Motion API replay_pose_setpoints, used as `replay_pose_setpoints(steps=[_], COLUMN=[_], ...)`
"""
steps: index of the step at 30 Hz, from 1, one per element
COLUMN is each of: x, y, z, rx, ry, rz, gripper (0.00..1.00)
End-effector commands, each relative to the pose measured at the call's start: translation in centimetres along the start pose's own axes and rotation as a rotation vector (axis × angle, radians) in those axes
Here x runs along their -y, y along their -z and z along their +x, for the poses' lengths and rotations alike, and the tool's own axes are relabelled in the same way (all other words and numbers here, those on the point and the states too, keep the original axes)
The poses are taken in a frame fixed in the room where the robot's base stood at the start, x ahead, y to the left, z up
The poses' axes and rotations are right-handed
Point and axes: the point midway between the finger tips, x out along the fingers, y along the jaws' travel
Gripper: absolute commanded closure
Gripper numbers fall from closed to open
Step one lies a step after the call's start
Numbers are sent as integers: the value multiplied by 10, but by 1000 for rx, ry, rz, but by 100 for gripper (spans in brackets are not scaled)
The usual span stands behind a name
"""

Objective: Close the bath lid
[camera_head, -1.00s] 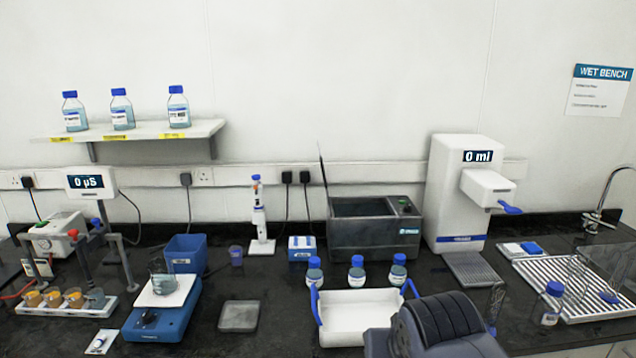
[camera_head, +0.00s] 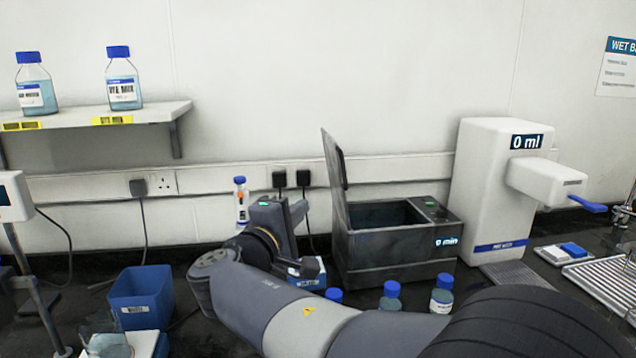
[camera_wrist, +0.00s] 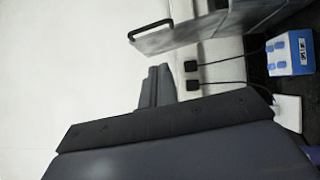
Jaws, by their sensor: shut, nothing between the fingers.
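The bath (camera_head: 400,262) is a dark grey box with a "0 min" display on the bench. Its lid (camera_head: 336,200) stands up, open, along the bath's left side, tilted slightly left. A black handle (camera_head: 342,166) is on the lid. My gripper (camera_head: 288,208) is shut and empty, left of the lid and apart from it in the picture. In the wrist view the closed fingers (camera_wrist: 156,86) show against the wall, with the lid (camera_wrist: 195,22) and its handle (camera_wrist: 150,29) beyond them at the top.
A white-and-blue box (camera_head: 306,280) is partly hidden behind my arm, and it also shows in the wrist view (camera_wrist: 290,54). Blue-capped bottles (camera_head: 391,294) stand before the bath. A white dispenser (camera_head: 490,190) stands right of the bath.

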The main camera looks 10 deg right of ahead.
Motion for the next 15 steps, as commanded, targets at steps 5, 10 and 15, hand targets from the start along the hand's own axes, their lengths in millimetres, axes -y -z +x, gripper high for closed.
replay_pose_setpoints(steps=[5, 10, 15], x=[-7, -9, -12], y=[10, 8, 9], z=[1, 25, 62], rx=[-11, -7, -6], ry=[-47, -46, -45], rz=[-19, -20, -20], gripper=[100, 100, 100])
